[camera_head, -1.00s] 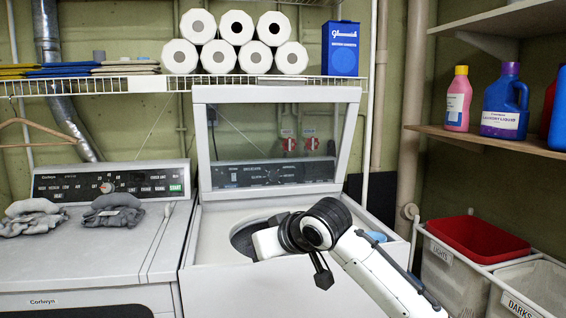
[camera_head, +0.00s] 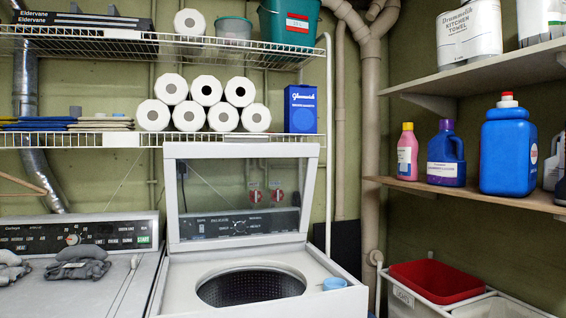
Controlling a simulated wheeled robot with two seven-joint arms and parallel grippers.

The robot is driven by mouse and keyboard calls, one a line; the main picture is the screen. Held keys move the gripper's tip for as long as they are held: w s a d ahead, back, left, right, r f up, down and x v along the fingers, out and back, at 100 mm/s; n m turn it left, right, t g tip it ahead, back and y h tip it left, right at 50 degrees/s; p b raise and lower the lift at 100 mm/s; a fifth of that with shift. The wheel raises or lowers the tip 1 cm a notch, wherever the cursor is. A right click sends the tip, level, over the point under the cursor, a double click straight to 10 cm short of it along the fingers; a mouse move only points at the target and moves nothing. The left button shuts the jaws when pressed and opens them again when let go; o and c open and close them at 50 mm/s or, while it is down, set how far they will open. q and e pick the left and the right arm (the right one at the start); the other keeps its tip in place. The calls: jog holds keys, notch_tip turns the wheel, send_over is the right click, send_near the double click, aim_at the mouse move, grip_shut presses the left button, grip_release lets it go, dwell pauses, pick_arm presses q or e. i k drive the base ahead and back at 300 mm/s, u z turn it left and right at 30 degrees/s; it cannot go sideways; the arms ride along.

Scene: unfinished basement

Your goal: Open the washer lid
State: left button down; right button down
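The washer (camera_head: 185,288) stands at the lower middle of the head view, its front cut off by the bottom edge. Its lid (camera_head: 241,193), a white frame around a clear pane, stands upright and open at the back of the top. The round drum opening (camera_head: 250,287) is uncovered and looks dark and empty. A small blue cup-like item (camera_head: 334,283) sits on the washer top at the right of the opening. Neither of my grippers shows in this view now.
A dryer (camera_head: 75,292) with grey gloves (camera_head: 78,264) on top adjoins at left. A wire shelf (camera_head: 100,139) with paper rolls (camera_head: 206,104) hangs above the lid. At right are a bottle shelf (camera_head: 470,194) and a red bin (camera_head: 438,281).

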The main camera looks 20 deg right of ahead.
aim_at(232, 147)
jog(key=k, duration=0.25)
jog(key=z, duration=1.65)
jog(key=i, duration=1.35)
jog(key=u, duration=1.55)
